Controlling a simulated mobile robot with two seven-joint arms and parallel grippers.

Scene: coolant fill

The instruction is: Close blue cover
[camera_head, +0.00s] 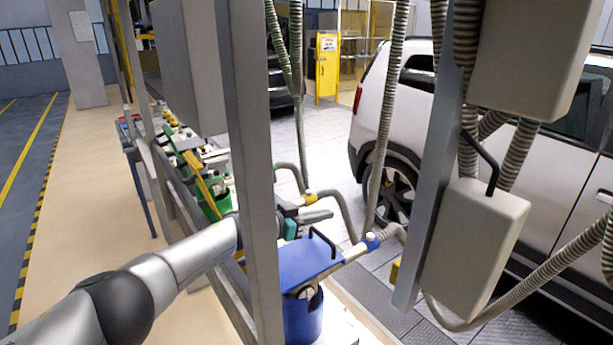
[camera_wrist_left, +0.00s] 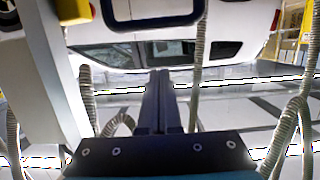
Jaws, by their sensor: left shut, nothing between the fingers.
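The blue cover (camera_head: 300,263) is a flat panel with a black handle (camera_head: 323,241). It sits above a round blue container (camera_head: 303,318), and a dark and pale gap shows between the two. The grey post hides part of its left side. My left gripper (camera_head: 318,215) is shut and empty, just behind and above the cover in the head view; I cannot tell whether it touches it. In the left wrist view its closed fingers (camera_wrist_left: 161,98) point out with nothing between them. A dark loop (camera_wrist_left: 152,22) shows beyond them at the top. My right gripper is not in view.
A grey post (camera_head: 252,170) crosses in front of my left arm. Ribbed hoses (camera_head: 386,130) hang behind, and one with a blue cap (camera_head: 371,241) runs beside the cover. Grey boxes (camera_head: 475,250) hang at right. A white car (camera_head: 420,140) stands behind.

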